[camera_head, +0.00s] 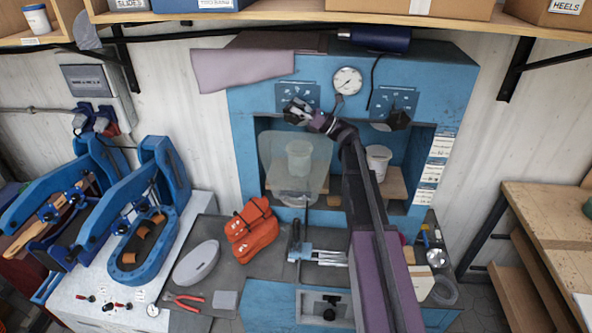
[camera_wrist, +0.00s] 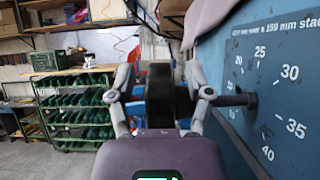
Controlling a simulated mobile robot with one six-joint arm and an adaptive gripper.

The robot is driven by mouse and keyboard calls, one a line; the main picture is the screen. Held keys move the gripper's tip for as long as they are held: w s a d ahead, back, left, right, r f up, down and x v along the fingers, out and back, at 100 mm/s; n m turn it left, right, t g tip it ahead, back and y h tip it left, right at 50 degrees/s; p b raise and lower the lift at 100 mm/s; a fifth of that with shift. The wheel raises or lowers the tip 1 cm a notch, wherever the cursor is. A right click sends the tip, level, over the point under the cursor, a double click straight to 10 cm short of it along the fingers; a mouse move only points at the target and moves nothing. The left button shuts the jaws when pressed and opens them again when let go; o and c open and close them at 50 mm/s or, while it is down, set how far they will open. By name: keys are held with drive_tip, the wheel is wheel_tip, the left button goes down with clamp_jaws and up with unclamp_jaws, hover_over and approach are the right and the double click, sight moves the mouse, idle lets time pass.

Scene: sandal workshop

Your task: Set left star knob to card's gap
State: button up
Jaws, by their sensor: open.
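The left star knob (camera_wrist: 158,95) is black and shows edge-on in the wrist view, with its shaft reaching right to the blue dial plate (camera_wrist: 275,85). The plate reads 25, 30, 35 and 40 around the shaft. My gripper (camera_wrist: 162,92) is open, with one finger on each side of the knob; I cannot tell whether either finger touches it. In the head view my gripper (camera_head: 297,110) covers the lower part of the left dial plate (camera_head: 283,92) and hides the knob. White cards (camera_head: 438,160) hang on the machine's right side, too small to read.
The right star knob (camera_head: 398,119) sits on its own dial plate, with a gauge (camera_head: 347,81) between the plates. A mauve sheet (camera_head: 240,70) drapes over the machine's upper left. A clear guard (camera_head: 295,160) stands below my gripper. Blue clamps stand left.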

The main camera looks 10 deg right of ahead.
drive_tip(key=shift+a+r+h+p, duration=0.2)
drive_tip(key=shift+h+p, duration=0.5)
drive_tip(key=shift+p, duration=0.5)
drive_tip(key=b+v, duration=0.6)
drive_tip(key=v, duration=0.8)
drive_tip(key=s+a+f+n+g+h+b, duration=0.1)
drive_tip(key=s+a+f+n+h+b, duration=0.2)
drive_tip(key=a+f, duration=0.2)
drive_tip(key=s+a+f+n+g+h+b, duration=0.2)
drive_tip(key=a+f+n+h+b, duration=0.1)
drive_tip(key=f, duration=0.8)
drive_tip(key=s+a+f+n+g+h+b, duration=0.2)
drive_tip(key=a+f, duration=0.4)
drive_tip(key=f, duration=0.3)
drive_tip(key=shift+s+a+n+h+b, duration=0.4)
drive_tip(key=shift+s+b, duration=0.25)
drive_tip(key=shift+s, duration=0.2)
drive_tip(key=s+d+f+n+g+h+b, duration=0.2)
drive_tip(key=s+f+n+h+b, duration=0.1)
drive_tip(key=s+f+n+h, duration=0.9)
drive_tip(key=s+f, duration=0.1)
drive_tip(key=s, duration=0.3)
drive_tip(key=shift+f+n+h, duration=0.2)
drive_tip(key=shift+n+h, duration=0.1)
drive_tip(key=shift+n, duration=0.1)
